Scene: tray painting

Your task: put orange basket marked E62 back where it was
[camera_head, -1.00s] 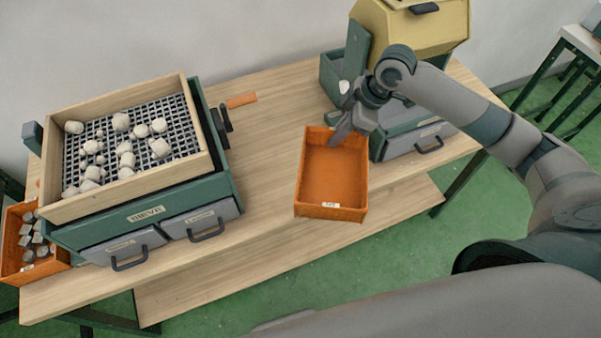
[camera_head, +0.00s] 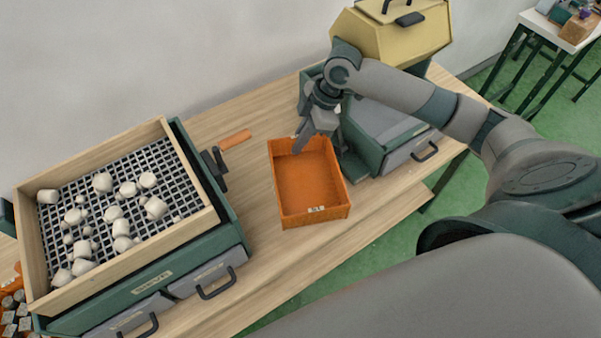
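The orange basket (camera_head: 313,190) is empty and roughly level, over the bench between the sieve and the yellow-topped machine. A small pale label (camera_head: 316,210) is on its near side, too small to read surely. My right gripper (camera_head: 299,144) reaches down at the basket's far wall and appears shut on that rim, with a finger showing inside. Whether the basket's bottom touches the bench cannot be told. My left gripper is not in view.
The wooden sieve box (camera_head: 198,221) with pale stones stands on a green drawer unit at left. An orange bin with grey pieces shows at far left.

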